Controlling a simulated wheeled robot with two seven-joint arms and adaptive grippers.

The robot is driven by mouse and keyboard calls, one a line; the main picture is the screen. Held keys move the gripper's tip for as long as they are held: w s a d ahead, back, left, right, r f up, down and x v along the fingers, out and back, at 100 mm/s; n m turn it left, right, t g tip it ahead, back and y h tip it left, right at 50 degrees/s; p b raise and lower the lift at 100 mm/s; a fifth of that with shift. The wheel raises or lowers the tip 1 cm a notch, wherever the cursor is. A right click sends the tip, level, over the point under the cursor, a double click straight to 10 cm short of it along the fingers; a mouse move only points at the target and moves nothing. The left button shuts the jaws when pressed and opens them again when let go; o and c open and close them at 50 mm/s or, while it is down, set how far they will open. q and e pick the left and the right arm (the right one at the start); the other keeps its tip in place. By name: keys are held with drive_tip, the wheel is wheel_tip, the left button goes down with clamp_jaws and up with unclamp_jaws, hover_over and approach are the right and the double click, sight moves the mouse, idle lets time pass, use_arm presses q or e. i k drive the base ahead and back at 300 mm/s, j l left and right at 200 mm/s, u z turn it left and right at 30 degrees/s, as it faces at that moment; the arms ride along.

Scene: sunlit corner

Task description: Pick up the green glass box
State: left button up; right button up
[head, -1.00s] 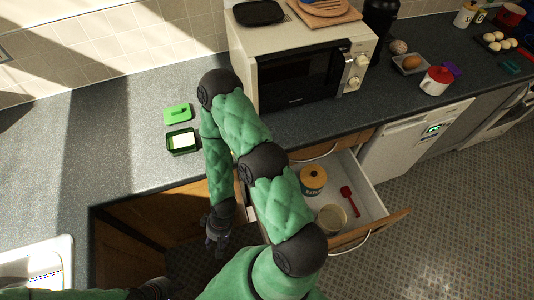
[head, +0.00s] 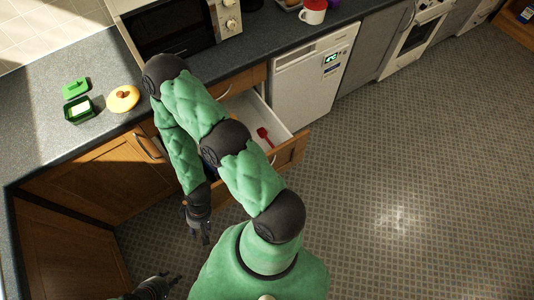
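The green glass box (head: 80,109) sits open on the grey counter at the upper left of the head view, with something pale inside. Its green lid (head: 75,87) appears to lie flat just behind it. My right gripper (head: 200,230) hangs below counter height, in front of the drawer and well to the right of the box. Its fingers look spread and nothing shows between them. My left gripper (head: 160,285) is at the bottom edge, low and far from the box. It is partly cut off, and its finger gap is unclear.
An open drawer (head: 284,150) with a red utensil (head: 265,137) juts out, partly hidden by my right arm. The microwave (head: 170,26) stands behind. The floor at right is clear.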

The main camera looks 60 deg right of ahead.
sight(78, 111)
drive_tip(key=z, duration=0.4)
drive_tip(key=k+z, duration=0.15)
drive_tip(key=z, duration=0.25)
drive_tip(key=l+z, duration=0.1)
drive_tip(key=z, duration=0.3)
drive_tip(key=k+z, duration=0.1)
drive_tip(key=z, duration=0.3)
drive_tip(key=i+j+z, duration=0.1)
drive_tip(key=j+z, duration=0.35)
drive_tip(key=j, duration=0.15)
drive_tip(key=j+z, duration=0.5)
drive_tip(key=j, duration=0.15)
drive_tip(key=u, duration=0.4)
drive_tip(key=k+j+u, duration=0.1)
drive_tip(key=u, duration=0.65)
drive_tip(key=k+j+u, duration=0.1)
drive_tip(key=u, duration=0.25)
drive_tip(key=i+l+u, duration=0.15)
drive_tip(key=i+u, duration=0.25)
drive_tip(key=k, duration=0.1)
